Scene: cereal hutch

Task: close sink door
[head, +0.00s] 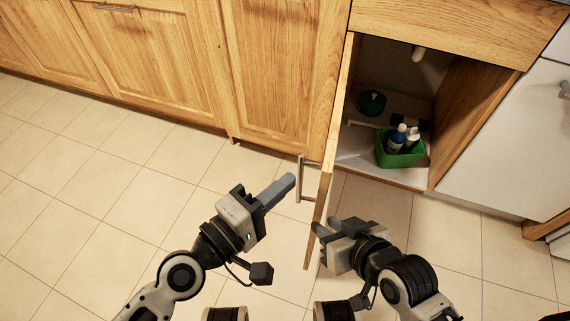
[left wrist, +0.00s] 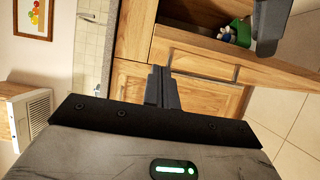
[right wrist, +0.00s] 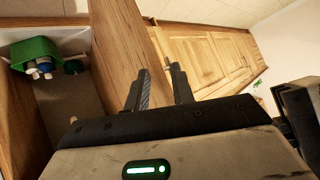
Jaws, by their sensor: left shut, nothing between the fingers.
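The wooden sink door (head: 327,185) stands swung out from the open sink cabinet (head: 446,110) and shows nearly edge-on in the head view. Its metal bar handle (head: 301,180) is on its left, outer face; the handle also shows in the left wrist view (left wrist: 205,63). My left gripper (head: 290,182) is shut and empty on the outer side, with its tips close to the handle. Contact is unclear. My right gripper (head: 331,226) is at the door's inner side, close to its free edge. Its fingers are apart in the right wrist view (right wrist: 160,88), beside the door's inner face (right wrist: 125,45).
Inside the cabinet are a green bin (head: 400,156) with bottles and a dark green round container (head: 372,102). Closed wooden cabinets (head: 150,60) line the left. A white appliance (head: 510,150) stands at the right. The tiled floor (head: 120,190) is clear.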

